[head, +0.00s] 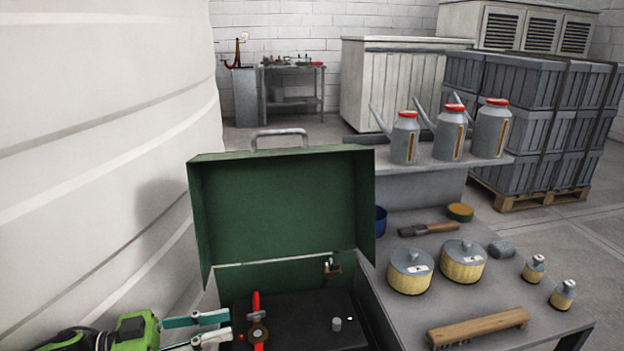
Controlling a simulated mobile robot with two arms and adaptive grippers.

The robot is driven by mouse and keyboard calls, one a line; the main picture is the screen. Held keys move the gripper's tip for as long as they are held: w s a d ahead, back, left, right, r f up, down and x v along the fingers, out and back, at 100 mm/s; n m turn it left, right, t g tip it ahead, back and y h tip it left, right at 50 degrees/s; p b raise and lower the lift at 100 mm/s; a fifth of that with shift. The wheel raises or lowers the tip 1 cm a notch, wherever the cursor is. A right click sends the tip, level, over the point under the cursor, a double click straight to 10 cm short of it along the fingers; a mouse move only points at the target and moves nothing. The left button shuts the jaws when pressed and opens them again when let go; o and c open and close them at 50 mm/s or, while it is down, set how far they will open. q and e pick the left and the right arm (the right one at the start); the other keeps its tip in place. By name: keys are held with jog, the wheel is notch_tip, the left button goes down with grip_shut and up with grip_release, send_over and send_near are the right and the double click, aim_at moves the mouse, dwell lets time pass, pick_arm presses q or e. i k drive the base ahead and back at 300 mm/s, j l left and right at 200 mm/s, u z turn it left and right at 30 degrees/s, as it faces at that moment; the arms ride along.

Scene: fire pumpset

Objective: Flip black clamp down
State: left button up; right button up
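A green box (280,208) stands open at the bottom centre, its lid raised and its black interior facing up. I cannot make out the black clamp for certain. A small dark and brass fitting (331,268) sits at the box's inner back edge. A red-handled part with a round brass middle (257,332) is inside the box at the left. My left gripper (229,325) is at the lower left by the box's left side, its two fingers apart and nothing between them, pointing at the red-handled part. My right gripper is not in view.
To the right, a grey table (480,300) holds yellow-sided canisters (462,263), a brush (430,229) and a wooden block (478,326). Oil cans (450,133) stand behind. A large white tank (100,150) fills the left.

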aim_at(330, 275)
jog(key=k, duration=0.95)
